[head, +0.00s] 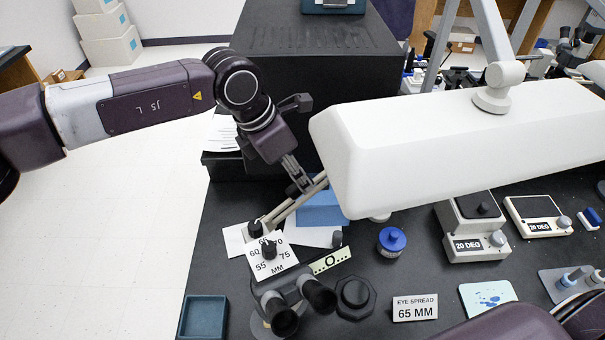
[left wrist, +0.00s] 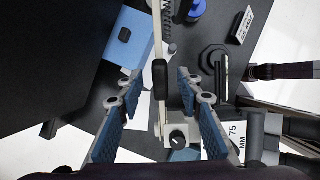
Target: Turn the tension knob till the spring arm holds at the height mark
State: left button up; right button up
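The beige spring arm (head: 300,201) slants up from its base on the black bench, its upper end hidden behind the white lamp head. A coil spring (left wrist: 169,35) shows beside it in the left wrist view. A black knob (head: 255,229) sits at its lower end; a black knob with a white mark (left wrist: 179,139) shows on a beige block in the wrist view. My left gripper (head: 297,180) is over the arm. In the wrist view its blue-padded fingers (left wrist: 160,88) are apart, with a black grip-like piece between them, touching neither. I cannot make out a height mark. My right gripper is not visible.
The large white lamp head (head: 450,140) overhangs the bench close to my left gripper.

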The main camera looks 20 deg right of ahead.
aim_at(321, 176)
pick_arm(q)
jog(key=shift+x, duration=1.4)
jog(key=shift+d, duration=0.1)
grip_shut()
jog(key=shift+r, duration=0.1)
